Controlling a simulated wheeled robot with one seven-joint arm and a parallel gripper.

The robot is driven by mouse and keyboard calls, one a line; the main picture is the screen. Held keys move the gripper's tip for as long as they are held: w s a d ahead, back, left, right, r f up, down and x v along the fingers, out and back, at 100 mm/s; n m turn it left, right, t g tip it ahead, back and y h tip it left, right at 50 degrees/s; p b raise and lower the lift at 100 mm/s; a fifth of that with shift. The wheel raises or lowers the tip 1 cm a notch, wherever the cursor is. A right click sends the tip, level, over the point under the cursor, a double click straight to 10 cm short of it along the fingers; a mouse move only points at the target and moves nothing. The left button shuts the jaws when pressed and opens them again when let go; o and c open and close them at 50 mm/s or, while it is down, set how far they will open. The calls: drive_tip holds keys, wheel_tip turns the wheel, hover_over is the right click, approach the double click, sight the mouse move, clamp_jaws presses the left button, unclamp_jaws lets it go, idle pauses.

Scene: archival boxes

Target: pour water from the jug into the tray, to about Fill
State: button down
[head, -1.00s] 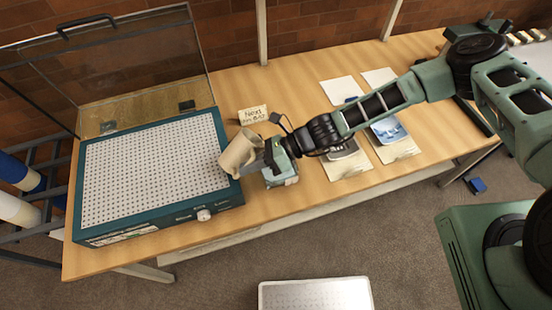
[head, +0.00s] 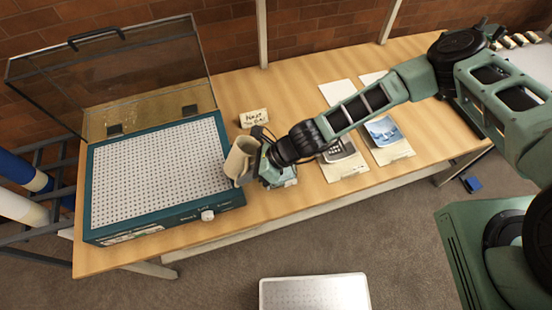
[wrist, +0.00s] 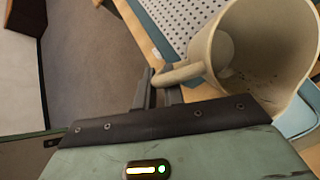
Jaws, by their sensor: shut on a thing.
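The beige jug (head: 238,160) is at the right edge of the teal box with the white dotted top (head: 155,170). In the wrist view the jug (wrist: 262,50) shows its open mouth; I cannot make out a water level in it. My gripper (head: 255,162) is right of the jug, shut on its handle; the fingers (wrist: 158,95) show on the handle in the wrist view. A small pale, blue-edged tray-like thing (head: 286,177) is below my gripper, mostly hidden; its pale blue edge (wrist: 298,118) shows beside the jug. No Fill mark is readable.
A clear hinged lid (head: 120,75) stands open behind the teal box. A small sign (head: 253,117) stands behind the jug. Papers with pictures (head: 385,133) lie to the right on the wooden table (head: 290,85). A pale dotted surface (head: 315,292) is in front of the table.

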drive_tip(key=shift+s+a+h, duration=0.25)
drive_tip(key=shift+a+h, duration=0.05)
drive_tip(key=shift+s+a+f+n+t+h, duration=0.2)
drive_tip(key=shift+s+a+t+h, duration=0.2)
drive_tip(key=shift+h, duration=0.45)
drive_tip(key=shift+s+a+f+n+t+h, duration=0.1)
drive_tip(key=shift+s+a+f+t+h, duration=0.2)
drive_tip(key=shift+t+h, duration=0.4)
drive_tip(key=shift+s+a+f+n+t+h, duration=0.15)
drive_tip(key=shift+s+a+t+h, duration=0.2)
drive_tip(key=shift+h, duration=0.6)
